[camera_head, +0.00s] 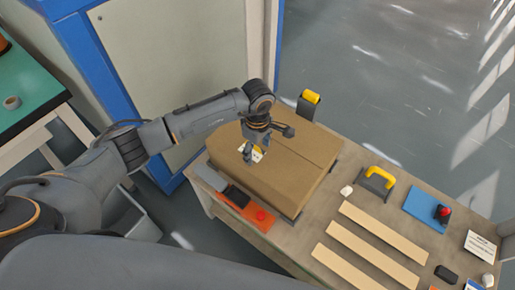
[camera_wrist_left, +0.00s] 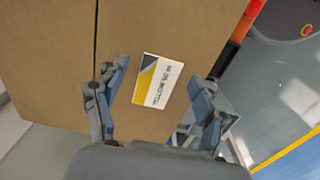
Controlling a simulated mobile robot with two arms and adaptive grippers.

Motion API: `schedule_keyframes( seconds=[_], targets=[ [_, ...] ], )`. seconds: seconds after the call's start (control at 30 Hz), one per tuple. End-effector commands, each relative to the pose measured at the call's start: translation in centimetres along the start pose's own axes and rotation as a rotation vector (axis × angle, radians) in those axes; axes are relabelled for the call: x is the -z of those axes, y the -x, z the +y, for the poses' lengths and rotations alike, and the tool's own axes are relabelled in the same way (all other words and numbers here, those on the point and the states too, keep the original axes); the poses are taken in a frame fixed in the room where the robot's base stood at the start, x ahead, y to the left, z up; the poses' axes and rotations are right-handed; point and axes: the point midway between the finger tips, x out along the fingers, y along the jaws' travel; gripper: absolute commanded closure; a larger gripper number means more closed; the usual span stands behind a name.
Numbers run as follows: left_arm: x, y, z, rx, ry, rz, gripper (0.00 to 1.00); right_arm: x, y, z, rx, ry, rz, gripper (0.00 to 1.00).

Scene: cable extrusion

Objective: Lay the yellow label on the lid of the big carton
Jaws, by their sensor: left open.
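The big brown carton (camera_head: 290,165) stands shut on the table, with a seam across its lid. The label (camera_head: 257,154), white with a yellow part and dark print, appears to lie flat on the lid near its left part. It also shows in the left wrist view (camera_wrist_left: 153,81), to one side of the lid seam. My left gripper (camera_head: 262,149) is above the lid, right over the label. In the left wrist view its open fingers (camera_wrist_left: 162,88) stand on either side of the label, apart from it. My right gripper is in neither view.
On the table are an orange-red tool (camera_head: 247,209) at the carton's front, wooden strips (camera_head: 366,240), a yellow-handled tool (camera_head: 378,178), a blue pad (camera_head: 425,208) and a white card (camera_head: 480,246). A yellow-topped dark object (camera_head: 308,104) stands behind the carton.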

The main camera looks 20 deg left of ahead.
Motion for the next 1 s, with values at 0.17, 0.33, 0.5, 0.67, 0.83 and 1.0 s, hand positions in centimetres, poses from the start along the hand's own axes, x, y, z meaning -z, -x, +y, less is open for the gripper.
schedule_keyframes(
  seconds=[0.17,0.33,0.5,0.67,0.83,1.0],
  targets=[
    [0.0,0.5,0.1,-0.002,0.000,0.000,0.29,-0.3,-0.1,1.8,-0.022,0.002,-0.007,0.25],
    [0.0,2.8,0.1,-0.004,-0.002,0.001,0.29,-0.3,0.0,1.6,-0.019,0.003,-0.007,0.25],
    [0.1,5.5,0.1,-0.003,-0.002,0.001,0.29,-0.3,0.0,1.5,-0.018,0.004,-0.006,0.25],
    [0.0,7.2,0.0,-0.002,-0.001,0.000,0.29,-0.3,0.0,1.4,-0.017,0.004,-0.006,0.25],
    [0.0,8.0,0.0,-0.001,0.000,0.000,0.29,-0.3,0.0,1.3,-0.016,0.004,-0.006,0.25],
    [0.0,8.0,0.0,0.000,0.000,0.000,0.29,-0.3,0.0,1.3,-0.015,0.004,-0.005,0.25]
  ],
)
